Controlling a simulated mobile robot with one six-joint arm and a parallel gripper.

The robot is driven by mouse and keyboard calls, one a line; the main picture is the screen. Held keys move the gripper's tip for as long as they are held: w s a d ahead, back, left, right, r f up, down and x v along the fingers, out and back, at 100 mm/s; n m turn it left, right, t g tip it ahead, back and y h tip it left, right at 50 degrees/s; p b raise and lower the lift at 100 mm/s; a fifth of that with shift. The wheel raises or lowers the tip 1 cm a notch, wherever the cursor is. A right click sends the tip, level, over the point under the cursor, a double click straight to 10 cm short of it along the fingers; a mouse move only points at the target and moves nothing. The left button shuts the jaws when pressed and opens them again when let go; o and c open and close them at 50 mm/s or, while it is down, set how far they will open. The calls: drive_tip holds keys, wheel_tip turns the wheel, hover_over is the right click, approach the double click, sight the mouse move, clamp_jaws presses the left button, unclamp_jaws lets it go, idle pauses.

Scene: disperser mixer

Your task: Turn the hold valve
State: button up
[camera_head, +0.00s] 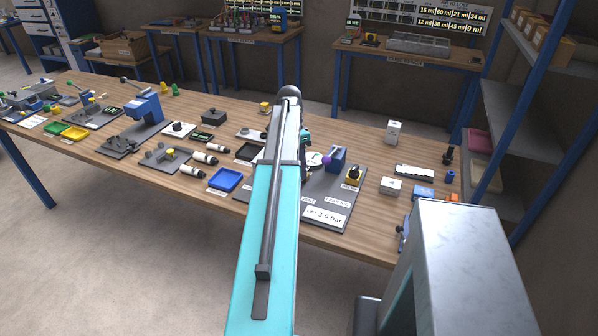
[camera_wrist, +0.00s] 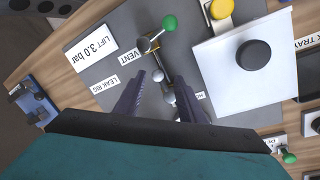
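In the wrist view my gripper (camera_wrist: 160,80) is open, its two dark fingers apart above a grey panel (camera_wrist: 190,25). Between and just beyond the fingers are small metal valve parts with round silver ends (camera_wrist: 168,97). A white label (camera_wrist: 200,96) beside the right finger is partly covered and seems to begin with "HO"; the valve by it is mostly hidden by my gripper. A lever with a green knob (camera_wrist: 169,22) stands above, near the "VENT" label (camera_wrist: 130,59). I cannot tell whether the fingers touch any part. In the head view my arm hides the gripper's fingertips.
A white box with a black button (camera_wrist: 254,54) and a yellow knob (camera_wrist: 221,9) stand right of the fingers. The "LIFT 3.0 bar" plate (camera_wrist: 90,45) is at left. In the head view, a blue tray (camera_head: 225,179) and several bottles lie left of the arm on the wooden bench (camera_head: 340,245).

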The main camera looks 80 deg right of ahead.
wheel_tip(320, 180, up, 12)
drive_tip(key=w+d+b, duration=0.1)
drive_tip(key=b, duration=0.1)
drive_tip(key=shift+w+d+b, duration=0.2)
drive_tip(key=shift+d+b, duration=0.15)
drive_tip(key=shift+r, duration=0.1)
idle(0.5)
